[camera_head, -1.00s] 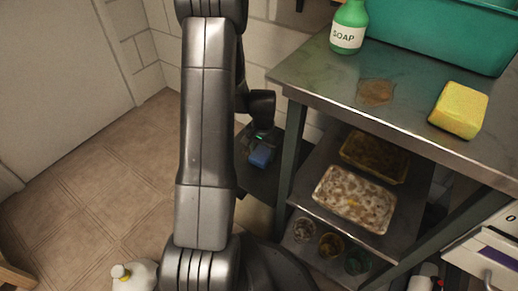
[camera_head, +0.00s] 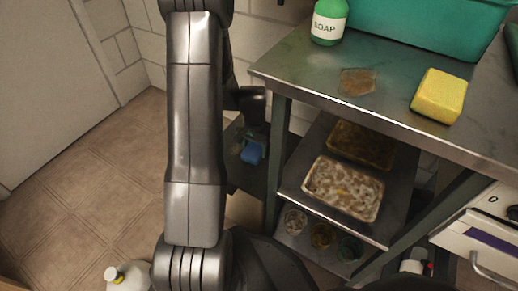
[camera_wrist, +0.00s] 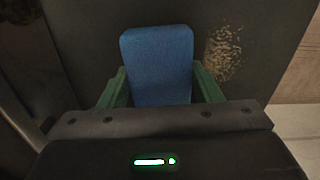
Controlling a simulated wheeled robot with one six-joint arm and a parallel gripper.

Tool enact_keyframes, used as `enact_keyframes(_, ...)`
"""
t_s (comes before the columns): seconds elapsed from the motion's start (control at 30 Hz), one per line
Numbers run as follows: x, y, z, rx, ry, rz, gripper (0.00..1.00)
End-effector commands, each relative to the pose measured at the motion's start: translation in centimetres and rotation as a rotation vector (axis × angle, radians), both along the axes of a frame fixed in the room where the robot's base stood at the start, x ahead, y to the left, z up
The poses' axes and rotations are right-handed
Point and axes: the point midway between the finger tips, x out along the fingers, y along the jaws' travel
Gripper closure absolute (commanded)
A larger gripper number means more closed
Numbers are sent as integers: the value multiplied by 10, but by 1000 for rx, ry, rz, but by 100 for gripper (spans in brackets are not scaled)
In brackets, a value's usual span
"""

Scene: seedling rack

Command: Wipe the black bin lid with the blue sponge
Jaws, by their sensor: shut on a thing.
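The blue sponge (camera_head: 252,153) is gripped by my gripper (camera_wrist: 160,88), whose green fingers press on its two sides in the wrist view. The sponge (camera_wrist: 157,60) points away from the gripper, over the dark surface of the black bin lid (camera_wrist: 85,45). A speckled brownish smear (camera_wrist: 223,52) shows on the lid just right of the sponge. In the head view the lid (camera_head: 245,180) lies low beside the metal table, partly hidden by my arm. I cannot tell whether the sponge touches the lid.
The metal table (camera_head: 300,68) stands close to the right of the lid, with its leg (camera_head: 277,150) between. It carries a soap bottle (camera_head: 328,22), a yellow sponge (camera_head: 439,96) and a teal tub (camera_head: 430,25). Dirty trays (camera_head: 343,187) sit below. A white jug (camera_head: 128,277) stands on the floor.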

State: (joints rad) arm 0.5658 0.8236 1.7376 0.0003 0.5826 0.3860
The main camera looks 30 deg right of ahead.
Motion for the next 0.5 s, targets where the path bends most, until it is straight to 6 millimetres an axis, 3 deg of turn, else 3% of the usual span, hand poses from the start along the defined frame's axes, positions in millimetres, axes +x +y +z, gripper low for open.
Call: enact_keyframes(0.5, 27, 15, 1, -1, -2, 2, 60)
